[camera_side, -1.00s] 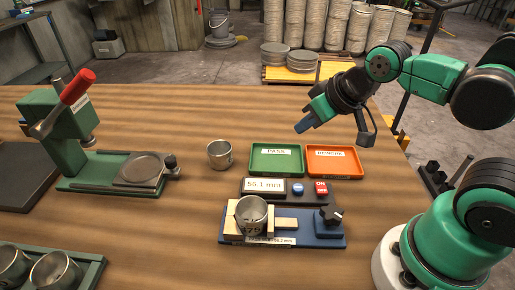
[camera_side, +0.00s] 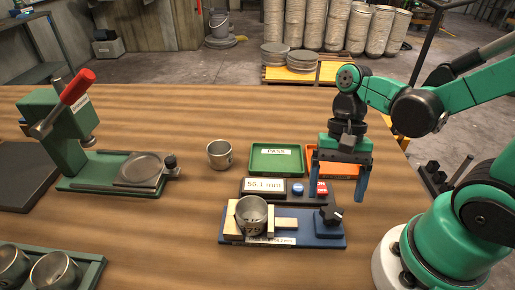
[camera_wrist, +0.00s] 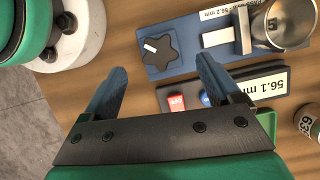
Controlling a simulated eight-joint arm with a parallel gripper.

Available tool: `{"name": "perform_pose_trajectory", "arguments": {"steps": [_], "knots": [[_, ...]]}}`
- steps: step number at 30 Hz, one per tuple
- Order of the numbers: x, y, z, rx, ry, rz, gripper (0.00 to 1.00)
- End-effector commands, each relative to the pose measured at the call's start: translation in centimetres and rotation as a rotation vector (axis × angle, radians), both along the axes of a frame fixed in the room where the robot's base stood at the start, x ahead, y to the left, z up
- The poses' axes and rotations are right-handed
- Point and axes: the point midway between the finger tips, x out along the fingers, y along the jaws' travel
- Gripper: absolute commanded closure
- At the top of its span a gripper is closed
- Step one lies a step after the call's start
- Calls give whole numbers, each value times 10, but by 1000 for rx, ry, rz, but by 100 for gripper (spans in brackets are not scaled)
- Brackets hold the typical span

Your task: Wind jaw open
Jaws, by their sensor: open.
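A blue measuring fixture (camera_side: 270,238) has pale jaws and a black star-shaped knob (camera_side: 331,214) at its right end. A metal cup (camera_side: 252,216) sits upright at the pale left jaw; the movable jaw (camera_side: 286,224) is to its right. I cannot tell whether it touches the cup. My gripper (camera_side: 338,190) is open and empty, pointing down above and behind the knob. In the wrist view the knob (camera_wrist: 160,48) shows between and just beyond my fingertips (camera_wrist: 161,66), apart from them. The cup (camera_wrist: 288,22) is at the upper right there.
A display (camera_side: 264,185) reads 56.1 mm, beside a blue button (camera_side: 298,189) and a red switch (camera_side: 321,188). Green PASS tray (camera_side: 276,170) and orange tray (camera_side: 340,168) lie behind. Another cup (camera_side: 220,154) stands left of them. A green press (camera_side: 60,130) stands at left.

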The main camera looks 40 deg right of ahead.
Motion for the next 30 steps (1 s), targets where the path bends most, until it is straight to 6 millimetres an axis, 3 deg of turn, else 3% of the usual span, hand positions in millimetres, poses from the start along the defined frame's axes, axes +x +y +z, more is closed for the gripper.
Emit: {"name": "perform_pose_trajectory", "arguments": {"steps": [9, 22, 30], "knots": [[-6, 8, -25, -1, -3, 1, 16], [-8, 9, -30, -1, -3, 1, 16], [-8, 9, -30, -1, -3, 1, 93]]}}
